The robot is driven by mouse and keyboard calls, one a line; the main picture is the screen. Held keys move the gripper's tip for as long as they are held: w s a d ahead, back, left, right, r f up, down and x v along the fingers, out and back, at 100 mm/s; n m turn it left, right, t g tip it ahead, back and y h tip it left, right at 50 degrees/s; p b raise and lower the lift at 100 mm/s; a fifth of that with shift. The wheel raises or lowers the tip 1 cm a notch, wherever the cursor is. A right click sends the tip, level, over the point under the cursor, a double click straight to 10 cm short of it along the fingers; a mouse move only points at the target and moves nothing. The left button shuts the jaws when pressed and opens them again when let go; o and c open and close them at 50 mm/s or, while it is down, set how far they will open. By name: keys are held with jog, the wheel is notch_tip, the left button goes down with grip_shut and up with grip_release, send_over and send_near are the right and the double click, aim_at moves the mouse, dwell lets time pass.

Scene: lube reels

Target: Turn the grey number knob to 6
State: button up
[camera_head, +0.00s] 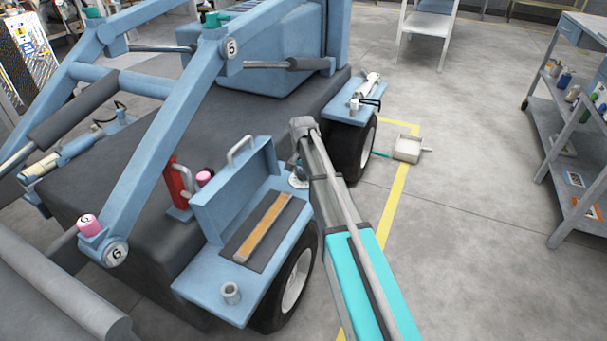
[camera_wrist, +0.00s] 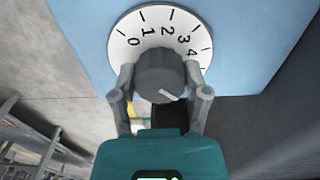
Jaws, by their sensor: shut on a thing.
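The grey number knob (camera_wrist: 160,75) sits in front of a round white dial (camera_wrist: 137,22) on a blue panel (camera_wrist: 90,20) in the wrist view. The numbers 0 to 4 show along the dial's upper arc; the lower right part past 4 is hidden by the knob and a finger. A white line on the knob's face slants down to the right, but which number it points at cannot be read. My gripper (camera_wrist: 159,77) has one finger on each side of the knob, shut on it. In the head view, my arm hides most of the knob; the dial (camera_head: 298,184) shows beside it.
A black wheel (camera_head: 352,152) stands behind my arm. A grey tray (camera_head: 407,149) lies on the floor; open floor extends to the right.

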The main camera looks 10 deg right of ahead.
jog(key=shift+s, duration=0.2)
jog(key=o, duration=1.1)
jog(key=shift+w, duration=0.1)
jog(key=shift+o, duration=0.2)
jog(key=shift+w, duration=0.1)
